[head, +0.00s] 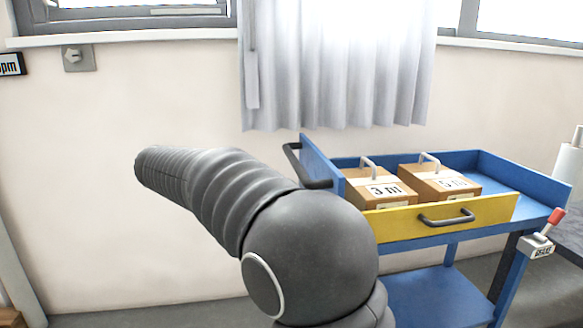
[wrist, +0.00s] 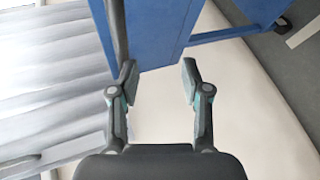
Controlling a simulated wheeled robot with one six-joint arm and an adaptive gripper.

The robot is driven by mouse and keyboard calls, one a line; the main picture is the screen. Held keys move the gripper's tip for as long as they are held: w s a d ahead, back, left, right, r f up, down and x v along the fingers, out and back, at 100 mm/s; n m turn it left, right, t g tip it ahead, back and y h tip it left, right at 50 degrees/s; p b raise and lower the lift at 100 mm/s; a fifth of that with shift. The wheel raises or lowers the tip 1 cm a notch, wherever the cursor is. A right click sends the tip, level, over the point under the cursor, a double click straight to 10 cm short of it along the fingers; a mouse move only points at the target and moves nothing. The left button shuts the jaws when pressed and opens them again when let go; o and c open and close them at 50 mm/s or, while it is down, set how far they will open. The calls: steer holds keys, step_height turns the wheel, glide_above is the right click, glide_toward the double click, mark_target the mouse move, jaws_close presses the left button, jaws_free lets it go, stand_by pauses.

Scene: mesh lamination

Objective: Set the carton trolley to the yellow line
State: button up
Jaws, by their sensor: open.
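The blue carton trolley (head: 495,168) stands against the far wall in the head view, with a yellow front panel and two brown cartons, marked "3 m" (head: 378,186) and "5 m" (head: 440,183). Its dark push handle (head: 292,162) is at its left end. In the wrist view, the trolley's blue side (wrist: 160,30) fills the upper middle. My gripper (wrist: 158,75) is open there, with the dark handle bar (wrist: 118,30) running down to the left fingertip; I cannot tell whether they touch. My gripper is hidden in the head view. No yellow floor line shows.
A dark caster (wrist: 283,23) and a pale floor stripe (wrist: 303,30) show at the wrist view's upper right. A grey curtain (head: 335,70) hangs behind the trolley. A red-tipped lever (head: 546,232) and a dark counter (head: 570,240) stand close at the right.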

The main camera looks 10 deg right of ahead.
mark_target(291, 162)
step_height(291, 162, up, 4)
steer(key=w+a+m+h, duration=0.2)
steer(key=h, duration=0.1)
steer(key=shift+n+t, duration=0.3)
steer(key=x, duration=0.6)
steer(key=b+x, duration=0.1)
steer(key=x, duration=0.6)
steer(key=shift+w+d+f, duration=0.15)
steer(key=shift+f, duration=0.1)
steer(key=shift+c, duration=0.2)
jaws_close()
